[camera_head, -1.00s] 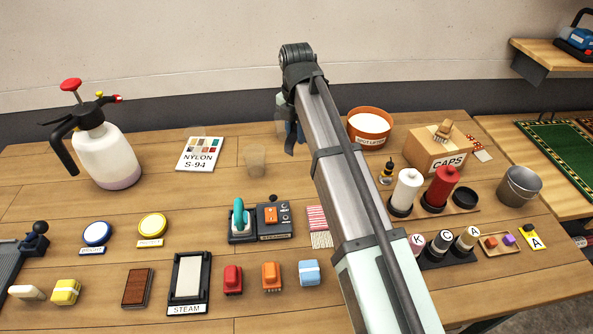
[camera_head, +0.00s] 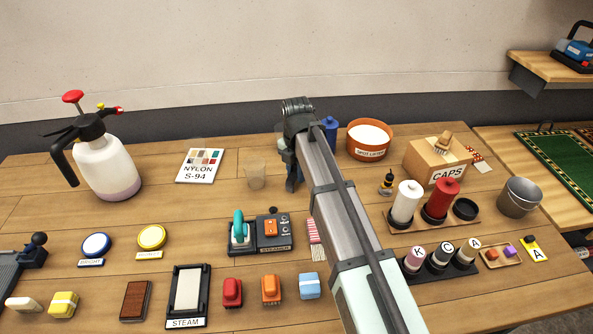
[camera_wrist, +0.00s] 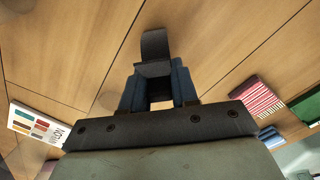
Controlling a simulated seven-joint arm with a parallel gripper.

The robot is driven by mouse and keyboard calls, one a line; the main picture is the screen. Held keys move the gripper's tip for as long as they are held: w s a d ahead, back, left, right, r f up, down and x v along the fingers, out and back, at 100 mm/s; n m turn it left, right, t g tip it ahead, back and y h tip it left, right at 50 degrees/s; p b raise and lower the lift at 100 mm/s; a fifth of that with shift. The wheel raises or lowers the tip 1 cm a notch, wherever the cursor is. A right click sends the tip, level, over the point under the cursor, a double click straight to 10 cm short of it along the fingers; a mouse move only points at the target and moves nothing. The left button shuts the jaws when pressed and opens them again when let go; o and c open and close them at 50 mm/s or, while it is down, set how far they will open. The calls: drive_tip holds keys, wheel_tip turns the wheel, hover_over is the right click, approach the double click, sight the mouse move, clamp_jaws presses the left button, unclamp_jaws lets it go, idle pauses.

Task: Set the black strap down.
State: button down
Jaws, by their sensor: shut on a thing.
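The black strap (camera_wrist: 154,46) shows in the wrist view, sticking out beyond the fingertips as a short dark band. My gripper (camera_wrist: 157,82) has its blue fingers closed on the strap's near end. In the head view my gripper (camera_head: 292,172) hangs above the back middle of the wooden bench, mostly hidden by my own arm. I cannot pick out the strap from the dark gripper there. In the wrist view bare planks lie below the strap, and whether it touches them I cannot tell.
A clear cup (camera_head: 255,176) stands just left of my gripper, with a nylon swatch card (camera_head: 200,166) farther left. A teal-handled device (camera_head: 240,234) and steamer unit (camera_head: 273,232) sit in front. An orange bowl (camera_head: 370,139) stands right. Bare planks lie around the cup.

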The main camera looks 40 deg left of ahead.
drive_tip(key=shift+f, duration=0.1)
drive_tip(key=c, duration=0.8)
unclamp_jaws()
drive_tip(key=shift+c, duration=0.2)
wheel_tip(320, 180, up, 12)
drive_tip(key=shift+r, duration=0.15)
